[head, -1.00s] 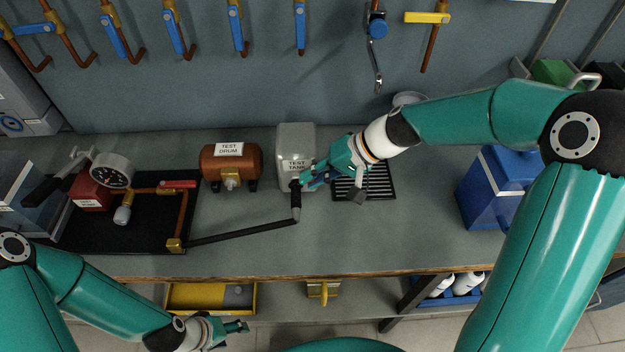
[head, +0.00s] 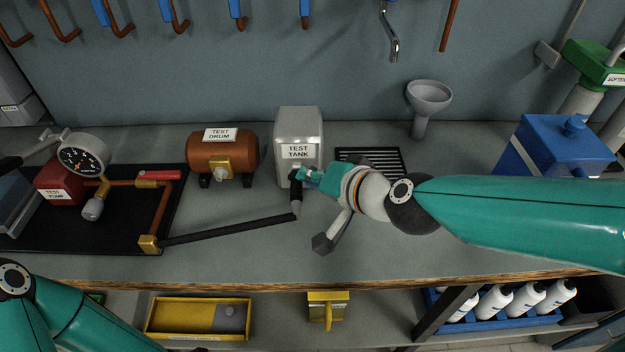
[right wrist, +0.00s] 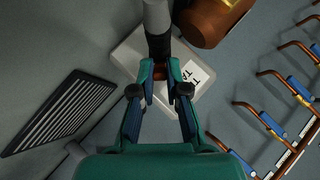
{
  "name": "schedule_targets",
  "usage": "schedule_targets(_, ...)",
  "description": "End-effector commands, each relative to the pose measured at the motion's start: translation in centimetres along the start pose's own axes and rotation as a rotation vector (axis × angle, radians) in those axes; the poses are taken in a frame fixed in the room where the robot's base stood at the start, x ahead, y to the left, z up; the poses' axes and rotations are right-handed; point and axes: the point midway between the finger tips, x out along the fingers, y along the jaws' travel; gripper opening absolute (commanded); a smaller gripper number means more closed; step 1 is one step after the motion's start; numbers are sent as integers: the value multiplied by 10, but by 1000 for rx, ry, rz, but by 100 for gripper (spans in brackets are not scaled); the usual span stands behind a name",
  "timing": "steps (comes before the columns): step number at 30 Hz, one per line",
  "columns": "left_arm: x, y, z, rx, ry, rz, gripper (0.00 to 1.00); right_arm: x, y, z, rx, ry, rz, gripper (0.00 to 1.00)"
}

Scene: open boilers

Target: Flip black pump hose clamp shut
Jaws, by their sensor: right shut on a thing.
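The black pump hose (head: 228,230) runs from the brass elbow of the pump to the front of the grey test tank (head: 298,125). Its end turns up into a black cuff with a grey tip (head: 296,195). My right gripper (head: 303,177) reaches in from the right and is shut at the top of this cuff. The right wrist view shows the cuff (right wrist: 159,46) just beyond the fingertips (right wrist: 161,76). The clamp is small and mostly hidden by the fingers, so its position is not clear.
The red test pump (head: 60,184) with its gauge (head: 84,157) stands on a black mat. A copper test drum (head: 222,155) is left of the tank. A black grate (head: 372,155), a grey funnel (head: 429,98) and a blue container (head: 560,150) stand to the right. The front bench is mostly clear.

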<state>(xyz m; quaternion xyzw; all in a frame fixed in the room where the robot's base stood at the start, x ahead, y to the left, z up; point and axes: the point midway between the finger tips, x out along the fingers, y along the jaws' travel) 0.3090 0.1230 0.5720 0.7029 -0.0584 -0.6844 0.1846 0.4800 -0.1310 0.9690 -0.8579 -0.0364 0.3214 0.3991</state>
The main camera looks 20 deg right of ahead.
Motion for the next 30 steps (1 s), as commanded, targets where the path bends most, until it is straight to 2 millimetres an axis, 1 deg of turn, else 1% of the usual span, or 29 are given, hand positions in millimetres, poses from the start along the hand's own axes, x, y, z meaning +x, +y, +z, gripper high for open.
schedule_targets(1,1,0,0,0,0,0,60,1,2,5,-2,6,3,0)
schedule_targets(2,2,0,0,0,0,0,60,1,2,5,-1,14,4,0)
schedule_targets(7,2,-1,0,0,0,0,60,1,2,5,0,44,4,0)
schedule_targets(18,2,-1,0,0,0,0,60,0,2,6,2,47,5,0)
schedule_targets(19,2,-1,0,0,0,0,60,0,2,6,2,47,5,15)
schedule_targets(23,2,-1,0,0,0,0,60,0,2,5,2,48,4,37)
schedule_targets(24,2,-1,0,0,0,0,60,0,2,5,2,49,3,40)
schedule_targets(30,2,-1,0,0,0,0,60,0,1,4,2,52,2,40)
